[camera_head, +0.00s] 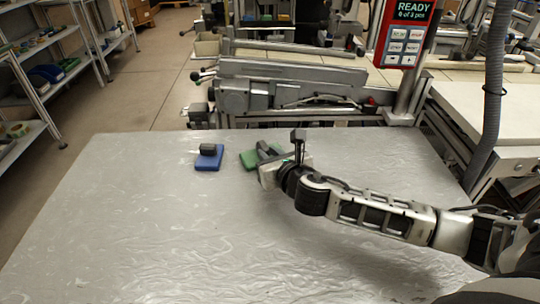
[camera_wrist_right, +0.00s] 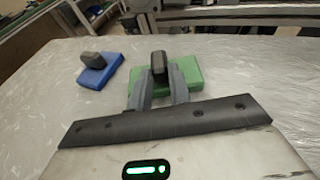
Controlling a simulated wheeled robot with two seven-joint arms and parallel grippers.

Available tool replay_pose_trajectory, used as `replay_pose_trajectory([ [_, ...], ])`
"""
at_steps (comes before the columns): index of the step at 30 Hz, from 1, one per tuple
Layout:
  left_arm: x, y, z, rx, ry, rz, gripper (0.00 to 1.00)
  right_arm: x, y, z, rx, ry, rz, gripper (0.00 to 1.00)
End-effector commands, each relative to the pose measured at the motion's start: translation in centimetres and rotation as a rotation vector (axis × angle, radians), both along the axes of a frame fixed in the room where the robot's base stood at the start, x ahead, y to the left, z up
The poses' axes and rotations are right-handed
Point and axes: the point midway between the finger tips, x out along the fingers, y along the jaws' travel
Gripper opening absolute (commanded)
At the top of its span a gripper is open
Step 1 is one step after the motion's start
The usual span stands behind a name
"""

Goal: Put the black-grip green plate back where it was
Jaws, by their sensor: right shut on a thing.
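The green plate (camera_head: 249,160) is at the far middle part of the table, partly hidden by my right gripper (camera_head: 264,152) in the head view. In the right wrist view the green plate (camera_wrist_right: 185,94) has an upright black grip (camera_wrist_right: 159,63). My right gripper (camera_wrist_right: 158,76) is shut on that black grip, one finger on each side. I cannot tell whether the plate touches the table or is just above it. My left gripper is not in view.
A blue plate (camera_head: 209,162) with a dark grip lies on the grey table (camera_head: 150,230) just left of the green plate. Metal machinery (camera_head: 285,95) stands behind the table's far edge. The table's left and front areas are clear.

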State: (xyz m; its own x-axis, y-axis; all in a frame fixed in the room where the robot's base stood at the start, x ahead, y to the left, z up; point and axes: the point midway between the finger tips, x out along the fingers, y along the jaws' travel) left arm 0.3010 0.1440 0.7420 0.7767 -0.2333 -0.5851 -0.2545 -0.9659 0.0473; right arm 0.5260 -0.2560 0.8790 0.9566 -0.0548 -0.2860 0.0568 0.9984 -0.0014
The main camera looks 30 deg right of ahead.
Motion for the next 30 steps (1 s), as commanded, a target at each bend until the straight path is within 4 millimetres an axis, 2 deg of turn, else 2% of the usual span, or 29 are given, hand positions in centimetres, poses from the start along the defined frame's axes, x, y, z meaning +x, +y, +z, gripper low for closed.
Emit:
replay_pose_trajectory([
  [8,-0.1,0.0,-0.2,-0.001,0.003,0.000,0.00,0.0,0.0,-0.2,0.001,-0.002,0.000,0.00],
  [9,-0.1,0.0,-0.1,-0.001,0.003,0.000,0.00,0.0,0.0,-0.2,0.001,-0.001,0.000,0.30],
  [10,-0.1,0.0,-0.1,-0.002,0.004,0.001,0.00,0.0,0.0,-0.2,0.001,-0.001,0.000,0.39],
  [11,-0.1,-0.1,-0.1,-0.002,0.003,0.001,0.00,0.0,0.0,-0.2,0.001,-0.001,0.000,0.41],
  [21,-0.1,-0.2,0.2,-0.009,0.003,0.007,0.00,0.0,0.0,0.4,0.000,-0.002,0.000,0.41],
  [26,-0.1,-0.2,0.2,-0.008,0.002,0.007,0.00,-2.3,0.1,0.8,-0.001,0.001,0.003,0.41],
  [30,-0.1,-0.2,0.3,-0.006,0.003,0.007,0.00,-5.3,0.3,1.7,-0.001,0.002,0.003,0.41],
])
